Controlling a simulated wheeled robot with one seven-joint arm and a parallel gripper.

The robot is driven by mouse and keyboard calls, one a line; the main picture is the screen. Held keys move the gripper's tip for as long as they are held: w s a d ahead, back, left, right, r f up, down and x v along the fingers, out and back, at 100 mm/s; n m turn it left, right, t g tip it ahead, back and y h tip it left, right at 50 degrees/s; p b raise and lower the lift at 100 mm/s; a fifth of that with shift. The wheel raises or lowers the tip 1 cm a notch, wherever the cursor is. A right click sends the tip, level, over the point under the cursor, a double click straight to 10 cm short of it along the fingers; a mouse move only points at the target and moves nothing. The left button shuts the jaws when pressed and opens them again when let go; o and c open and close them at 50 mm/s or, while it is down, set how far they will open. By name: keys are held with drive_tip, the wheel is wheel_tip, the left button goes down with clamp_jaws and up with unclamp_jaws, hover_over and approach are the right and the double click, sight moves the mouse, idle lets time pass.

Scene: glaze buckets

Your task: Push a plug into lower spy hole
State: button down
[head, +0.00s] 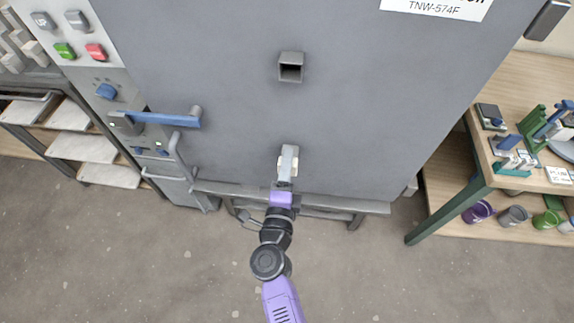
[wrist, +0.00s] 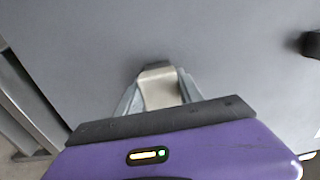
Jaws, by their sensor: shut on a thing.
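My gripper (head: 287,165) is at the lower front of the large grey kiln door (head: 230,75). It is shut on a small cream plug (wrist: 158,90). In the wrist view the plug sits between the two grey fingers (wrist: 158,98), its far end close to or at the door. In the head view only pale edges of the plug (head: 280,164) show beside a grey finger. The lower spy hole is hidden behind the gripper and plug, so I cannot tell how far in the plug is. The upper spy hole (head: 291,70) is a square, open grey frame with a dark inside.
A blue door handle (head: 172,121) sticks out on the left, near a control panel (head: 75,35) with buttons. A grey ledge (head: 340,204) runs under the door. A wooden workbench (head: 480,150) with tools stands at the right, buckets (head: 478,212) on its shelf. The floor in front is clear.

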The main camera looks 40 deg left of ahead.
drive_tip(key=shift+c, duration=2.2)
unclamp_jaws()
drive_tip(key=p+v, duration=0.2)
drive_tip(key=v, duration=0.6)
drive_tip(key=shift+a, duration=0.1)
